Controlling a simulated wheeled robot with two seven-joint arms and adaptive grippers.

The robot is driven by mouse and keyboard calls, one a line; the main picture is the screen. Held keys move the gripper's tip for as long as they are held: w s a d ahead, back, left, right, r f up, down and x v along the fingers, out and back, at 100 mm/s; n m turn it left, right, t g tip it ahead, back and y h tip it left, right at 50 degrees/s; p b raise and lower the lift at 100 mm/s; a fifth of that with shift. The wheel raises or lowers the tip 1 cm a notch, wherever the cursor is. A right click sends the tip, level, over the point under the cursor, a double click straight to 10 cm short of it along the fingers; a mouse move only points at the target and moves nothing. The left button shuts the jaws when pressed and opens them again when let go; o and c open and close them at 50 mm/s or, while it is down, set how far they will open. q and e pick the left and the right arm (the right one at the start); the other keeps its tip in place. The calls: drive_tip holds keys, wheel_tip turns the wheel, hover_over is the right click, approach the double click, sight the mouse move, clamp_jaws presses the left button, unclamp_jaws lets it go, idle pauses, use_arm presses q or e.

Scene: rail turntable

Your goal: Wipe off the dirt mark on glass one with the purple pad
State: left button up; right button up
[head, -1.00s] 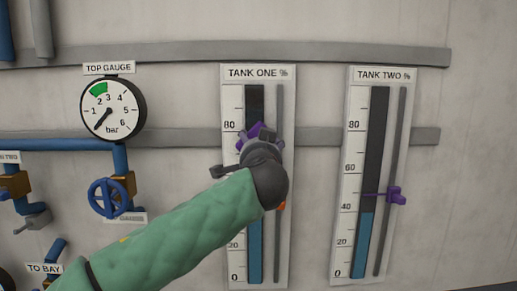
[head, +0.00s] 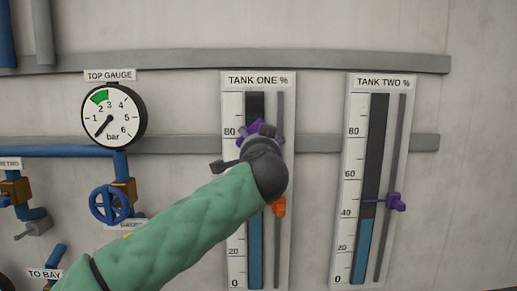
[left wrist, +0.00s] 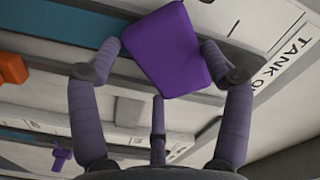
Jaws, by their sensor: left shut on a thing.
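Glass one, the upright tube on the TANK ONE board, is blue below (head: 256,250) and dark near the top. My left gripper (head: 258,138) is in front of it at about the 80 mark, hiding the tube's middle. In the left wrist view its fingers are shut on the purple pad (left wrist: 165,50), held tilted over the blue strip of the glass (left wrist: 60,45). A bit of purple shows at the fingers in the head view. I cannot tell whether the pad touches the glass. No dirt mark shows; part of the glass is hidden. My right gripper is not in view.
An orange slider (head: 279,206) sits on the rail right of glass one. The TANK TWO board (head: 351,225) with a purple slider (head: 396,202) is to the right. The top gauge (head: 113,116) and a blue valve wheel (head: 110,202) are on the left.

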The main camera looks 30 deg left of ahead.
sight(258, 99)
use_arm(q)
drive_tip(key=shift+w+a+r+p, duration=0.1)
drive_tip(key=shift+r+p, duration=1.85)
drive_tip(key=shift+r, duration=3.25)
drive_tip(key=shift+f+b, duration=6.5)
drive_tip(key=shift+b, duration=0.35)
drive_tip(key=shift+r+p, duration=5.5)
drive_tip(key=shift+r, duration=1.05)
drive_tip(key=shift+f, duration=0.1)
drive_tip(key=shift+s+d+f+b, duration=0.1)
drive_tip(key=shift+s+d+b, duration=0.25)
drive_tip(key=shift+s+b, duration=0.15)
drive_tip(key=shift+b+v, duration=0.8)
drive_tip(key=shift+v, duration=1.55)
